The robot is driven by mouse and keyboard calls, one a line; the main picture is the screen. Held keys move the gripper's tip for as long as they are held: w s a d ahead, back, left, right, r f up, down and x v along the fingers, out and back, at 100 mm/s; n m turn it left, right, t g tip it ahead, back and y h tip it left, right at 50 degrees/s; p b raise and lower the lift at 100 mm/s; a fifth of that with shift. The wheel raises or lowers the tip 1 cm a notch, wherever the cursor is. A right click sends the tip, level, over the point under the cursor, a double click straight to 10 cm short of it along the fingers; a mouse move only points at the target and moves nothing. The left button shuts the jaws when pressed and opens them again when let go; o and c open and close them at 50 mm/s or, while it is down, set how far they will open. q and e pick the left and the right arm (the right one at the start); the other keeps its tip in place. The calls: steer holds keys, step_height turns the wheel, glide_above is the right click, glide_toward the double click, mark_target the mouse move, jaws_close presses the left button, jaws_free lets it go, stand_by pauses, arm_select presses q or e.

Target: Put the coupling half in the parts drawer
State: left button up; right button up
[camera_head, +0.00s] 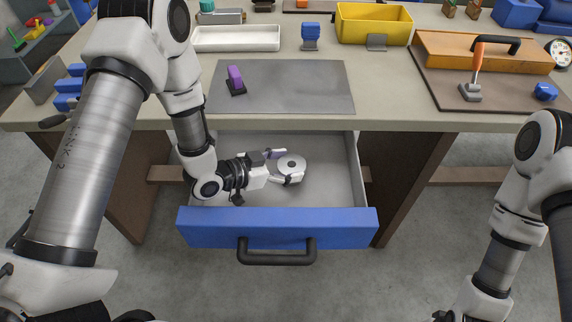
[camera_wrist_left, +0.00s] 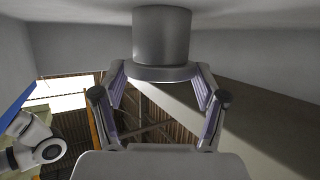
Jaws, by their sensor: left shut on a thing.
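The coupling half (camera_head: 291,163) is a light grey disc with a raised round hub and a dark centre. It is inside the open parts drawer (camera_head: 278,228), which has a blue front and a dark bar handle. My left gripper (camera_head: 281,168) reaches down into the drawer from the left, its fingers closed on opposite sides of the disc. In the left wrist view the coupling half (camera_wrist_left: 161,38) shows its hub, with the rim between the fingertips. Whether it touches the drawer floor is unclear. My right arm is at lower right; its jaws are out of the picture.
The workbench (camera_head: 400,122) overhangs the drawer's back. The drawer's right side is clear.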

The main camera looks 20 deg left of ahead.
arm_select(q)
steer(key=shift+s, duration=0.1)
steer(key=o, duration=1.4)
steer(key=shift+r, duration=0.15)
steer(key=v, duration=0.7)
steer(key=shift+s+a, duration=0.1)
steer(key=shift+s, duration=0.05)
